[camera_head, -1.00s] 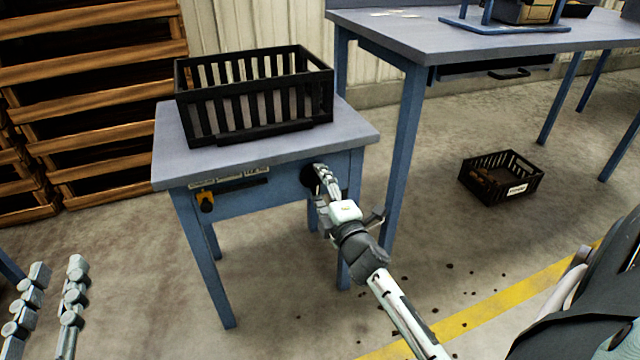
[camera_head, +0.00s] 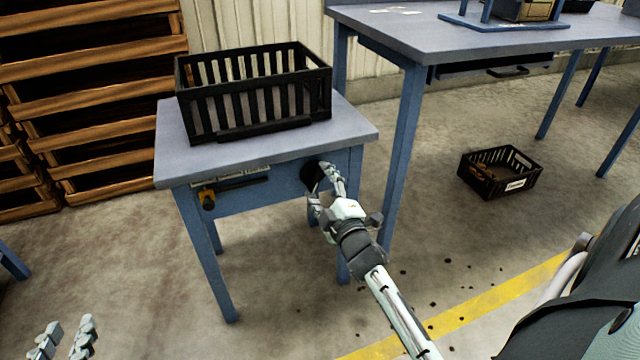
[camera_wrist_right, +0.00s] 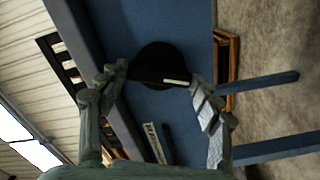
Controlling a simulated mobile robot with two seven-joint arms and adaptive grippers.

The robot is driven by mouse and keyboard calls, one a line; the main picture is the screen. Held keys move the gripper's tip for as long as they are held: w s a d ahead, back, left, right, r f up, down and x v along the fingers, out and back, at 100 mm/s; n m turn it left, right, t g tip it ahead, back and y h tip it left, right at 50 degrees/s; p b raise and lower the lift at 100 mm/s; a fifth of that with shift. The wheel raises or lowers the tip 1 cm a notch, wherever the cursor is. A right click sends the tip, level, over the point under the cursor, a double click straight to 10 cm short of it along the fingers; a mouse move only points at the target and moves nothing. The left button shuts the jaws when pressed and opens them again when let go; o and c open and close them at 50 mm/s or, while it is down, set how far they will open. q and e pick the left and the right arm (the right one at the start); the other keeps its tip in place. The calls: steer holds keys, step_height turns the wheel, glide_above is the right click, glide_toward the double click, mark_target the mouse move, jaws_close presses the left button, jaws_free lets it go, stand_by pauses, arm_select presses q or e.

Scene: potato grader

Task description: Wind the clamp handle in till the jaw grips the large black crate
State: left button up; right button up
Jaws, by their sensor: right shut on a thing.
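The large black crate (camera_head: 255,112) sits upright on the small blue-legged table (camera_head: 350,132). A low dark bar, which looks like the clamp jaw (camera_head: 262,131), lies along its front base; I cannot tell whether they touch. The round black clamp handle (camera_head: 309,176) is on the table's front face, and it also shows in the right wrist view (camera_wrist_right: 160,58). My right gripper (camera_head: 321,187) is at the handle, its fingers (camera_wrist_right: 158,76) either side of a dark bar, shut on it. My left gripper (camera_head: 66,334) is open and empty at the lower left, partly out of frame.
A yellow-black tool or switch (camera_head: 207,199) is on the table's front, left of the handle. A larger workbench (camera_head: 440,35) stands at right, with a smaller black crate (camera_head: 500,172) on the floor. Wooden pallets (camera_head: 90,100) are stacked at left. Floor before the table is clear.

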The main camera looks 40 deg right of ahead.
steer(key=o, duration=1.1)
steer(key=shift+s, duration=0.1)
steer(key=v, duration=1.2)
steer(key=shift+a+r, duration=0.1)
